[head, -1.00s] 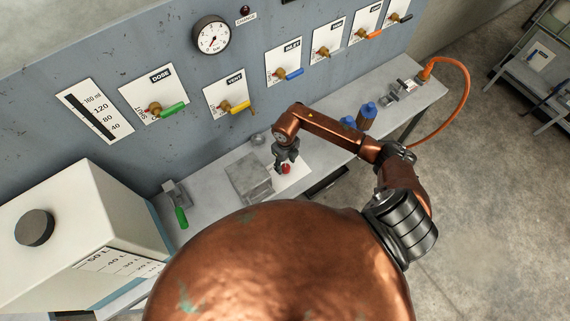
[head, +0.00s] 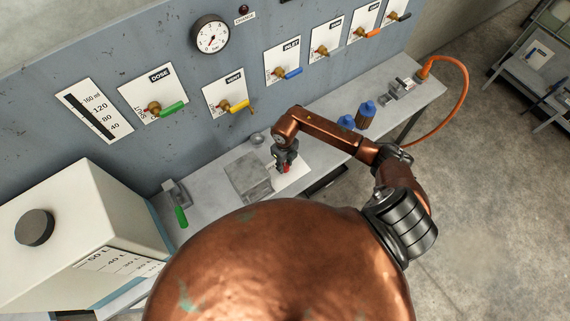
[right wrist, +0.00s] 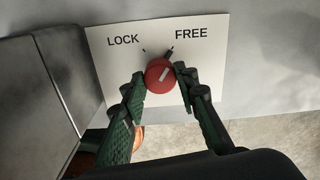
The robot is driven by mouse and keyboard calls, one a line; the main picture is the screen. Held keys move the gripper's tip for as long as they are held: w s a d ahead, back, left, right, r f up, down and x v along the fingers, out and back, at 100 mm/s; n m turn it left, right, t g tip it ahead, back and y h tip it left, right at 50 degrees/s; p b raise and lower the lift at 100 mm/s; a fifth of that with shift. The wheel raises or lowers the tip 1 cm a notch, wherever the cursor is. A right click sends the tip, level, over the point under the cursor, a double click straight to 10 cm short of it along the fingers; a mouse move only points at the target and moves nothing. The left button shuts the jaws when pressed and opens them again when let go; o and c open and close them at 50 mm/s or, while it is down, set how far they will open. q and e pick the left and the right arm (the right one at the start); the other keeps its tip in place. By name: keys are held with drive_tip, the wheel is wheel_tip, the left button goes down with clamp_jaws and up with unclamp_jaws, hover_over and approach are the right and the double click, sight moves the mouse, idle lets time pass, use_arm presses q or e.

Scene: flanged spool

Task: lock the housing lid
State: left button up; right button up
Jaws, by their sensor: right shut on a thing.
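A red round knob (right wrist: 160,75) sits on a white plate marked LOCK at the left and FREE at the right (right wrist: 100,60). A pale line on the knob points up and right, toward the FREE side. My right gripper (right wrist: 161,80) has one finger on each side of the knob and is shut on it. In the head view my right gripper (head: 285,160) comes down over the knob, which shows only as a bit of red (head: 286,168). The grey housing with its flat lid (head: 246,174) is just left of the plate. My left gripper is out of view.
A wall panel behind carries a gauge (head: 210,34) and several coloured valve handles. A green-handled lever (head: 181,216) stands left of the housing.

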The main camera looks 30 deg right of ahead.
drive_tip(key=shift+c, duration=0.5)
drive_tip(key=shift+w+f+n+b, duration=0.1)
drive_tip(key=shift+n+b, duration=0.8)
drive_tip(key=shift+c, duration=0.2)
drive_tip(key=shift+o, duration=0.2)
drive_tip(key=n+b, duration=0.3)
drive_tip(key=shift+f, duration=0.1)
drive_tip(key=n+b, duration=0.4)
drive_tip(key=n, duration=0.1)
drive_tip(key=shift+c, duration=0.2)
drive_tip(key=shift+n+b, duration=1.75)
drive_tip(key=shift+n, duration=0.35)
drive_tip(key=shift+o, duration=0.2)
drive_tip(key=shift+r, duration=0.2)
drive_tip(key=o, duration=1.1)
